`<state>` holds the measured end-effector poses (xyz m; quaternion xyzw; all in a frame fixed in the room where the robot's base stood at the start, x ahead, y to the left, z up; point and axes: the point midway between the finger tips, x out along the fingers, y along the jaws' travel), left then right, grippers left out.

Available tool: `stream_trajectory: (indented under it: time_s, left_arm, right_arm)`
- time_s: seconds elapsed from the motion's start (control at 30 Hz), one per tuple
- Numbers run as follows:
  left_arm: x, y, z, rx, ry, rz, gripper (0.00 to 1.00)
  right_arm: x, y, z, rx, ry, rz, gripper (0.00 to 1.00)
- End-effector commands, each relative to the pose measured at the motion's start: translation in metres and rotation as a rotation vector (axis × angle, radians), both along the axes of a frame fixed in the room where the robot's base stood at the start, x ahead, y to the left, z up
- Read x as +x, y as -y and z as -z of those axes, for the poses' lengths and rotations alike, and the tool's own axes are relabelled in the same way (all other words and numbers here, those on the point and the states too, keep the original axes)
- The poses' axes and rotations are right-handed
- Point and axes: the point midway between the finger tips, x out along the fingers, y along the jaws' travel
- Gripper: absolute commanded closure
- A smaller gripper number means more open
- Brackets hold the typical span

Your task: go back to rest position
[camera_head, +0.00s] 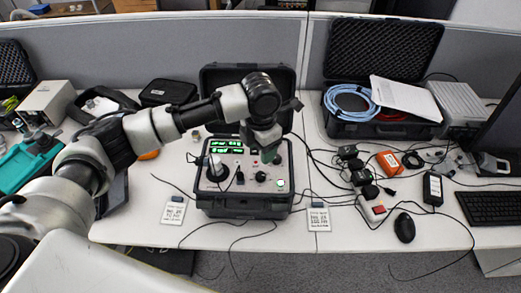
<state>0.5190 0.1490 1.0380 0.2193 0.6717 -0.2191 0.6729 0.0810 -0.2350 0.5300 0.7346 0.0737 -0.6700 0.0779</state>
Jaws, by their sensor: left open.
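My left arm comes in from the left and reaches over the desk. My left gripper (268,150) is open and hangs over the upper right part of the calibration device's panel, covering some of it. The calibration device (243,207) is a dark open case with a pale panel, knobs and green lit displays, standing near the desk's front edge. A white cylinder (216,166) stands on the left of its panel. I cannot tell whether the gripper touches the panel. My right gripper is not in view.
An open black case (350,128) with a blue coiled cable (350,103) stands at the back right. Cables, a power strip (371,205) and a mouse (404,227) lie right of the device. A grey partition (180,45) runs behind. White labelled cards (173,213) flank the device.

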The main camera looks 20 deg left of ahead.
Motion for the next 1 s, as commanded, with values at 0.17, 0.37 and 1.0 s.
stream_trajectory:
  time_s: [0.17, 0.37, 1.0]
  left_arm:
    - [0.000, 0.000, 0.000, 0.000, 0.000, 0.000, 0.43]
    - [-0.004, 0.004, 0.005, -0.007, -0.002, -0.021, 0.43]
    - [-0.151, 0.073, 0.073, -0.447, -0.192, -1.816, 0.43]
  right_arm:
    - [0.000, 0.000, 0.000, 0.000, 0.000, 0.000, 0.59]
    - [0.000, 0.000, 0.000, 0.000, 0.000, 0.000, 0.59]
    - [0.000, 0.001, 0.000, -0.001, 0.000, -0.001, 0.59]
